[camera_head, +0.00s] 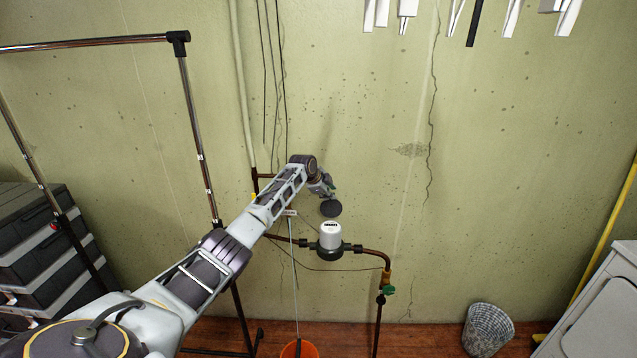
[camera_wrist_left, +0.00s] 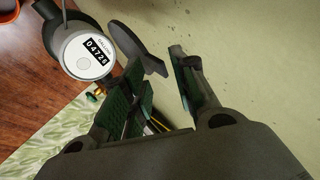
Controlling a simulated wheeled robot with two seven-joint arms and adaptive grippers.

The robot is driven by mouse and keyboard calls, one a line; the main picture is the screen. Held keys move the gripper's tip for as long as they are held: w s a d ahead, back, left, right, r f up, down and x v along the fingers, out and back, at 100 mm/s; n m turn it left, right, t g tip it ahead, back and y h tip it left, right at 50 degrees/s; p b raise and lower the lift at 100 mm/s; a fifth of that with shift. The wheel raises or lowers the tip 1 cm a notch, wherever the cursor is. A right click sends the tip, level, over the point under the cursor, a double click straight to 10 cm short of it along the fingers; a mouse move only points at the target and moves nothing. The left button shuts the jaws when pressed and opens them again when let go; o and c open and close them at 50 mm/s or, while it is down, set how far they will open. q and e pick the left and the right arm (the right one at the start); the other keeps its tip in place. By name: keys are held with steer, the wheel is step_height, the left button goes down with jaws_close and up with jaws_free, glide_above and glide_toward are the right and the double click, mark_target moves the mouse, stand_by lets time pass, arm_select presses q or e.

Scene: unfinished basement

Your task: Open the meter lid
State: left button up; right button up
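The meter (camera_head: 330,236) is a white-topped cylinder on a copper pipe, with a dark lower body. Its white dial face (camera_wrist_left: 88,54), showing a number window, is uncovered in the left wrist view. The dark round lid (camera_head: 331,208) stands raised behind the dial; it also shows in the left wrist view (camera_wrist_left: 131,42). My left gripper (camera_head: 323,188) is just above the lid. In the wrist view its two green-padded fingers (camera_wrist_left: 160,62) are apart, with the lid's edge near the tips. I cannot tell whether they touch it. My right gripper is out of view.
Copper pipes run beside the meter, with a green valve (camera_head: 389,290) to the right. An orange bucket (camera_head: 299,349) is on the floor below. The wall right of the meter is clear.

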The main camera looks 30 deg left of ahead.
arm_select(q)
steer(key=v, duration=1)
steer(key=shift+s+r, duration=0.15)
steer(key=shift+r, duration=0.05)
stand_by(0.3)
stand_by(0.4)
steer(key=shift+d+f, duration=0.1)
steer(key=shift+d, duration=0.05)
